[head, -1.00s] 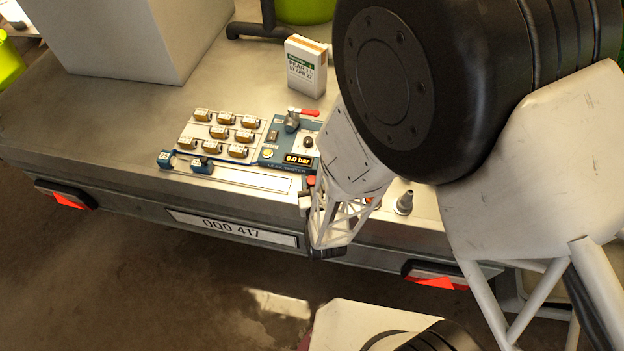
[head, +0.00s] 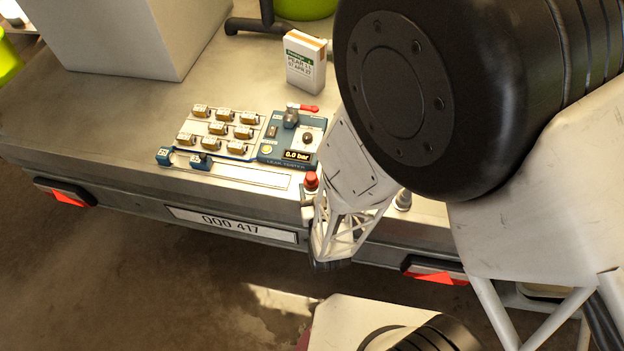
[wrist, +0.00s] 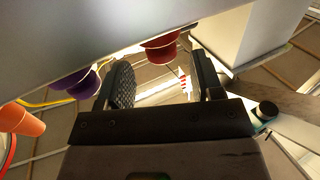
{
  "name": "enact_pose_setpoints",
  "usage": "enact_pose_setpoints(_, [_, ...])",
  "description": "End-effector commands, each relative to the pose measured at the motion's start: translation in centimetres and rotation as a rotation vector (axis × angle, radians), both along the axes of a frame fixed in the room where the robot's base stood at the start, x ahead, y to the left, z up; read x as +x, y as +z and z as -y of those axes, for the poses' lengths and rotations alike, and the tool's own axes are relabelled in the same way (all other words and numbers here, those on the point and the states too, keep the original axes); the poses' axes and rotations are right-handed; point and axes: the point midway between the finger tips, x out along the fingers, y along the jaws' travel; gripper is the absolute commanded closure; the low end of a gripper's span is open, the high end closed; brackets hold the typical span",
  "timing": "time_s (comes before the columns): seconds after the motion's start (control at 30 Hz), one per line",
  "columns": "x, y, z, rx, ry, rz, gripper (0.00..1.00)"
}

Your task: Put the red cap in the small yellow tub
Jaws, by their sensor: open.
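A small red cap-like piece (head: 311,180) stands at the front edge of the trailer bed in the head view, just left of my arm. In the wrist view a red round piece (wrist: 160,50) lies beyond the gap between my fingers, apart from them; I cannot tell whether it is the same piece. My gripper (wrist: 165,82) is open and empty. Yellow-green containers show in part at the top (head: 305,8) and left edge (head: 8,66); I cannot tell whether either is the small yellow tub.
A blue tester panel (head: 290,138), a tray of several brown-topped pieces (head: 217,128) and a white carton (head: 306,60) stand on the trailer bed (head: 110,115). A large grey box (head: 120,35) is behind. The wrist view shows purple (wrist: 78,84) and orange (wrist: 20,118) pieces at left.

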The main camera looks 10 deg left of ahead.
Motion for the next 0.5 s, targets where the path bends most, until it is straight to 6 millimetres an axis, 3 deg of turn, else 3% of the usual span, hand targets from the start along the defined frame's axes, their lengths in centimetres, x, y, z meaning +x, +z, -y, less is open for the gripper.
enact_pose_setpoints(0.2, [-2.4,0.0,1.0,0.000,0.002,-0.001,0.40])
enact_pose_setpoints(0.5, [-3.4,0.0,1.5,0.000,0.001,0.000,0.40])
